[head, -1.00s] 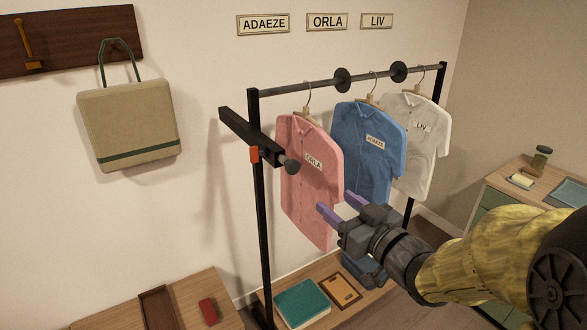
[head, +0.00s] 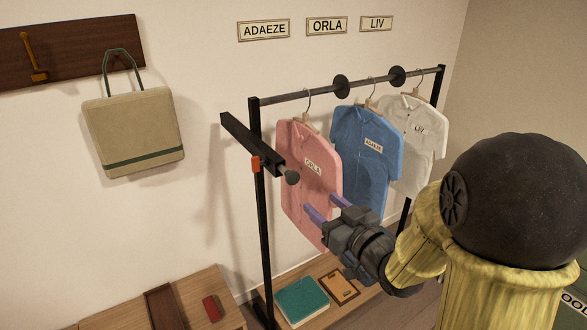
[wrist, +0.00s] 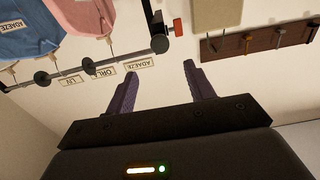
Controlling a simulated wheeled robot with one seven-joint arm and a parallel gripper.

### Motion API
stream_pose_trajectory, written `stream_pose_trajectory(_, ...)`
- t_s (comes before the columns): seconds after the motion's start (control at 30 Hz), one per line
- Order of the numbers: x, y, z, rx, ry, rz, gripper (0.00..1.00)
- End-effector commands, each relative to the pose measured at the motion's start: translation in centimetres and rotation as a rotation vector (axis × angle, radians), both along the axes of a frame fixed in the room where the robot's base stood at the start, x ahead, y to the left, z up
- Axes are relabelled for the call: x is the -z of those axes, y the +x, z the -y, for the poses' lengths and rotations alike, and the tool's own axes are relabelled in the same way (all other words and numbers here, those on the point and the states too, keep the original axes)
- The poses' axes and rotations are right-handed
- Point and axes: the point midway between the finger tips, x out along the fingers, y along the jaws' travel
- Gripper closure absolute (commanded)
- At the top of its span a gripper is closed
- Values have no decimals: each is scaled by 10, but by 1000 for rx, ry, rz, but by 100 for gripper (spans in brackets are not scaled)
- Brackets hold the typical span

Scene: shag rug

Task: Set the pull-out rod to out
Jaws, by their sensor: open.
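The pull-out rod is a black square bar (head: 250,142) with a dark round knob (head: 292,177) on its near end. It is mounted at the left post of the clothes rack, with a small red tab (head: 256,164) below it. In the wrist view the knob (wrist: 160,44) shows near the top middle, with the red tab (wrist: 179,27) to its right. My gripper (head: 326,208) is open and empty, below and right of the knob and apart from it, in front of the pink shirt. Its two purple fingers also show in the wrist view (wrist: 160,85).
Pink (head: 305,200), blue (head: 362,165) and white (head: 410,150) shirts hang on the rack rail. A beige bag (head: 132,130) hangs at left. A teal book (head: 302,300) and a clipboard (head: 339,286) lie on the shelf below. A red object (head: 211,308) lies on the table at lower left.

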Motion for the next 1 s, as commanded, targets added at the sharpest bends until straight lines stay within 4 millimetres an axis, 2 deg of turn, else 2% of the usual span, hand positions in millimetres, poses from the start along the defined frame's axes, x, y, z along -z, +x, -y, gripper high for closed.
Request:
stream_pose_trajectory(0.03, -5, 2, -2, -2, 1, -3, 46)
stream_pose_trajectory(0.37, -4, 14, -10, 2, -2, -2, 46)
stream_pose_trajectory(1.0, -1, 101, -70, 0, -3, 1, 46)
